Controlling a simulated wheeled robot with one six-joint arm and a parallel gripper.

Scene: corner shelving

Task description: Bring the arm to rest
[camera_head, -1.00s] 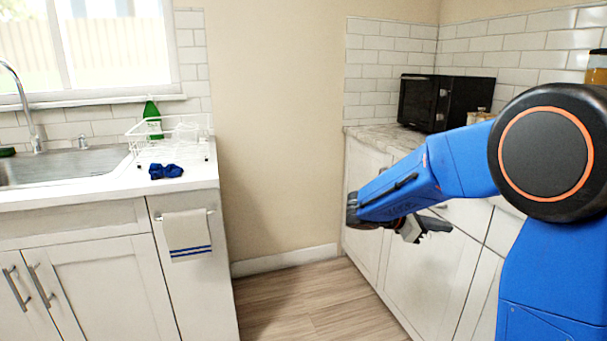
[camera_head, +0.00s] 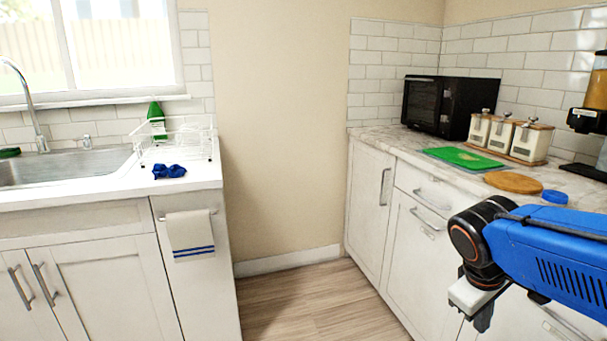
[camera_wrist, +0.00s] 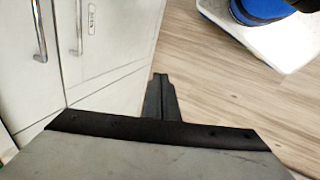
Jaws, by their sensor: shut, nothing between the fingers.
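My gripper (camera_head: 483,320) hangs low below that joint, in front of the right-hand white cabinets. In the wrist view its dark fingers (camera_wrist: 160,100) are together with nothing between them, above the wood floor and beside a cabinet front. A grey housing fills the bottom of that view and hides part of the gripper.
The right counter (camera_head: 400,140) holds a black microwave (camera_head: 440,105), canisters (camera_head: 500,135), a green board (camera_head: 464,158) and a round wooden board (camera_head: 513,182). Cabinet fronts (camera_head: 415,260) stand close to my gripper. The floor (camera_head: 310,300) between the counters is clear.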

